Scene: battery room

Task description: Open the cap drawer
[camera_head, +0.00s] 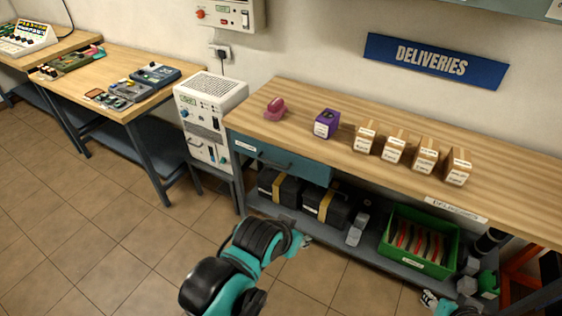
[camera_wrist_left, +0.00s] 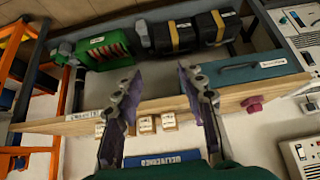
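The blue drawer (camera_head: 290,163) is under the left end of the deliveries bench, with a white label and a dark bar handle (camera_head: 272,163). Its front looks flush and shut. In the left wrist view the drawer (camera_wrist_left: 268,70) is upside down at the right. My left gripper (camera_wrist_left: 160,76) is open, its two purple-grey fingers wide apart with nothing held. In the head view my left arm reaches in front of the bench, its gripper end (camera_head: 302,241) below the drawer and apart from it. My right gripper is partly visible at the bottom right; its fingers are unclear.
The bench top (camera_head: 330,95) holds a pink item (camera_head: 275,108), a purple box (camera_head: 326,124) and several small cartons. Black cases with yellow straps (camera_head: 326,204) and a green crate (camera_head: 418,243) stand on the lower shelf. A white cabinet (camera_head: 210,110) adjoins the bench's left end.

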